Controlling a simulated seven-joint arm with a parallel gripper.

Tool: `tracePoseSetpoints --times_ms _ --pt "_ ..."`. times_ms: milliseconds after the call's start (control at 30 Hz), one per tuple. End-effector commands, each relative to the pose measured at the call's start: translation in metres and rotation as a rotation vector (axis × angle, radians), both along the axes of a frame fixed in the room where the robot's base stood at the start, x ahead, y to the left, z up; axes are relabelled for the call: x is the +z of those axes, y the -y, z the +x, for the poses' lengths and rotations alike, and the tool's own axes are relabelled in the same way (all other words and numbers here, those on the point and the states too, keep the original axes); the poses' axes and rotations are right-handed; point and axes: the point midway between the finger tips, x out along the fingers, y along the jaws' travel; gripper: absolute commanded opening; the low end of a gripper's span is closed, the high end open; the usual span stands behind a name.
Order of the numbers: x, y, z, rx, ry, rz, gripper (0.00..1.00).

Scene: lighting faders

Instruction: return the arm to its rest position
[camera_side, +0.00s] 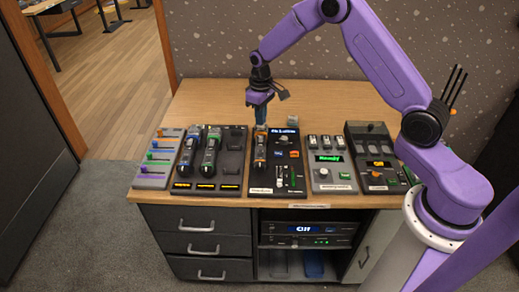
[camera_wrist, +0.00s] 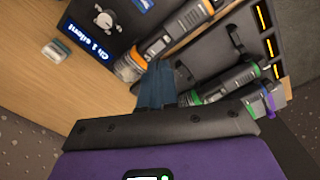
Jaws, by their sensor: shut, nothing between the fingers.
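My purple arm reaches over the wooden desk (camera_side: 230,97) from the right. My gripper (camera_side: 262,124) points down above the far end of a dark handheld unit (camera_side: 260,153) beside a black panel (camera_side: 290,182). Its fingers are shut with nothing between them. In the wrist view the blue-grey fingertips of my gripper (camera_wrist: 156,84) lie close to an orange-ringed unit (camera_wrist: 131,66) and a green-ringed unit (camera_wrist: 190,98). I cannot tell whether the fingers touch either one. The panel's display (camera_wrist: 98,35) reads "Ch 1 silent".
A fader board (camera_side: 153,169) with coloured sliders and a dock (camera_side: 231,176) holding two dark units stand left. A box with a green display (camera_side: 329,158) and a dark keypad box (camera_side: 382,178) stand right. The desk's back strip is mostly clear; a speckled wall (camera_side: 220,40) rises behind.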

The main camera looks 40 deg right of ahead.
Motion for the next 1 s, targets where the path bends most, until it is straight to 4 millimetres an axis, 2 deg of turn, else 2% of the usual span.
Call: tracePoseSetpoints --times_ms 167,267,367,500,700,867,1000 --pt "0.003 -0.003 -0.002 0.008 0.001 0.000 0.00" --pt "0.015 -0.017 -0.011 0.039 0.005 0.001 0.00" --pt "0.035 -0.040 -0.031 0.098 0.009 0.001 0.00" --pt "0.067 -0.074 -0.074 0.201 0.012 0.003 0.00" --pt "0.104 -0.105 -0.146 0.346 0.017 0.007 0.00" --pt "0.126 -0.115 -0.209 0.464 0.020 0.010 0.00" --pt "0.140 -0.113 -0.265 0.565 0.022 0.012 0.00"
